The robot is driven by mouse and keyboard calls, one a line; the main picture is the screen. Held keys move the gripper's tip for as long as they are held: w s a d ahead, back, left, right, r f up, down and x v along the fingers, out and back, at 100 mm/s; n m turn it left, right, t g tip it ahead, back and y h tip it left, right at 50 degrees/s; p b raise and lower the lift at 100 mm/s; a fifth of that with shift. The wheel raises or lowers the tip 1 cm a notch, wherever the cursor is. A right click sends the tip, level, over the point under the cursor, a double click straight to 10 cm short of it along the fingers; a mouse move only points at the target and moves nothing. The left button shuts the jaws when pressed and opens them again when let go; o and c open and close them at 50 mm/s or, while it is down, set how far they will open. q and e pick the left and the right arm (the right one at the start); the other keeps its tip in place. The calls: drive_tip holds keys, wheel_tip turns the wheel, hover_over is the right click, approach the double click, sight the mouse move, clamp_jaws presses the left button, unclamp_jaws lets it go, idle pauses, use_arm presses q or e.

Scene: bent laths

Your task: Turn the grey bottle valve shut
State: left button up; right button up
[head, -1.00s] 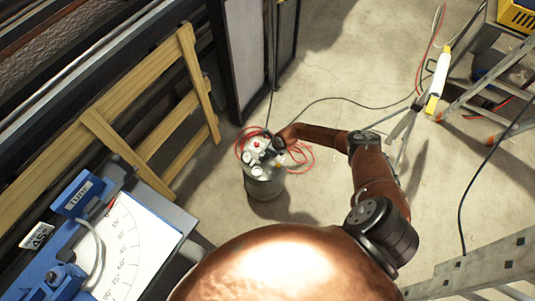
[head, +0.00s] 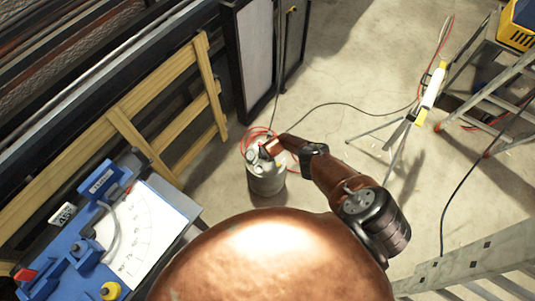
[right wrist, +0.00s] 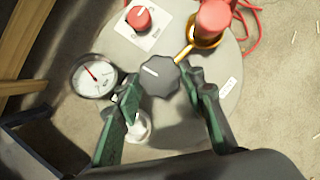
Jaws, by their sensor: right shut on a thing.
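The grey bottle valve (right wrist: 161,74) is a lobed knob with a white line, on top of a pale grey metal bottle (head: 266,183). The bottle stands upright on the floor. In the right wrist view my right gripper (right wrist: 160,82) has its two green fingers closed on opposite sides of the valve. In the head view my right arm reaches down to the bottle's top and hides the valve. A red knob (right wrist: 139,18) on a white plate, a round gauge (right wrist: 94,76) and a red-capped brass fitting (right wrist: 211,22) sit around it. My left gripper is not in view.
Red hose (head: 250,137) coils behind the bottle. A wooden frame (head: 150,148) and a blue bench tool (head: 80,225) stand at left. A tripod lamp (head: 428,95) and a ladder (head: 490,90) stand at right. Floor between is mostly clear, with a black cable.

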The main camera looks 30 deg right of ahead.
drive_tip(key=shift+w+a+m, duration=0.1)
drive_tip(key=shift+m, duration=0.5)
idle(0.4)
drive_tip(key=o, duration=1.2)
drive_tip(key=shift+p, duration=0.3)
drive_tip(key=shift+c, duration=0.2)
drive_tip(key=shift+w+r, duration=0.35)
drive_tip(key=shift+r, duration=0.1)
drive_tip(key=shift+s+r, duration=0.1)
drive_tip(key=shift+s, duration=0.4)
drive_tip(key=s+a, duration=0.5)
drive_tip(key=s, duration=0.6)
drive_tip(key=shift+s, duration=0.1)
